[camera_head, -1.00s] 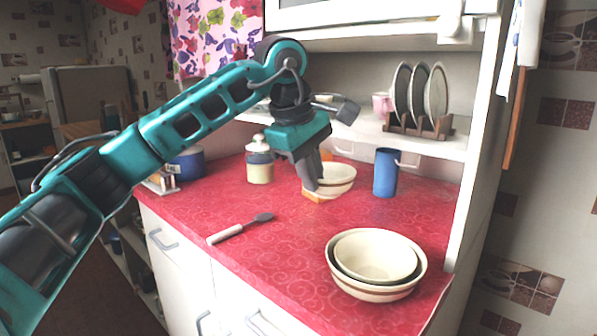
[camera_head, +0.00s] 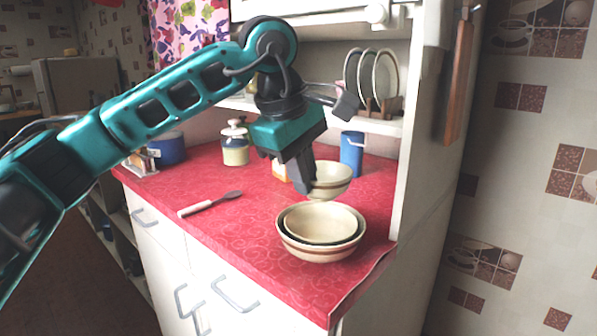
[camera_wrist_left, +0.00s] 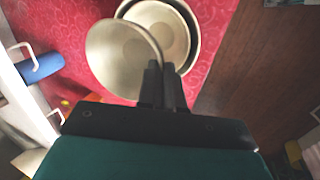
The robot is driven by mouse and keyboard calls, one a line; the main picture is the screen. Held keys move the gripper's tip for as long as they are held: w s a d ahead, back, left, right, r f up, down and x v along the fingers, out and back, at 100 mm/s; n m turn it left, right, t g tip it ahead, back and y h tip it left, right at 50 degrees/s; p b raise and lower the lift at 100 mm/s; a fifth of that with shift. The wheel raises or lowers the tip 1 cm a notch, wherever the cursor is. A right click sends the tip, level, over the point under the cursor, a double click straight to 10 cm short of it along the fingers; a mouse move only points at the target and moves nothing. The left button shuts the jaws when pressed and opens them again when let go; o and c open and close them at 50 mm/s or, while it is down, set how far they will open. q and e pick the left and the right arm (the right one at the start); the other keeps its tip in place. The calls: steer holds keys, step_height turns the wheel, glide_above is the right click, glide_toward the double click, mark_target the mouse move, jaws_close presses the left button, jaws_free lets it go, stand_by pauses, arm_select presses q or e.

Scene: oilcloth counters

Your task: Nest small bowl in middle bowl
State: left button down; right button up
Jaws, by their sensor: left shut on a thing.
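The small cream bowl (camera_head: 334,182) is held by its left rim in my left gripper (camera_head: 308,188), off the counter, just behind and above the two stacked bowls in the head view. The middle bowl (camera_head: 320,222) sits inside a larger cream bowl with a brown band (camera_head: 316,254) near the counter's front right. In the left wrist view my gripper (camera_wrist_left: 163,82) is shut on the rim of the small bowl (camera_wrist_left: 112,62), which partly covers the middle bowl (camera_wrist_left: 168,28). My right gripper is not in view.
A blue cup (camera_head: 352,153) and a lidded jar (camera_head: 235,146) stand behind. A plate rack (camera_head: 385,107) is on the shelf above. The cabinet's side panel rises close right of the stacked bowls.

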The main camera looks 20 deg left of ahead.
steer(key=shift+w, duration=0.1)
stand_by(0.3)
arm_select(q)
steer(key=shift+f+b, duration=1.15)
steer(key=shift+f, duration=0.3)
steer(key=shift+f+b, duration=0.35)
steer(key=shift+f, duration=0.3)
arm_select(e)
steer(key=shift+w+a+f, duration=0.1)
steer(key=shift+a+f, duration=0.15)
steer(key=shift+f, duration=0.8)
arm_select(q)
steer(key=shift+f+b, duration=0.3)
steer(key=shift+f, duration=0.2)
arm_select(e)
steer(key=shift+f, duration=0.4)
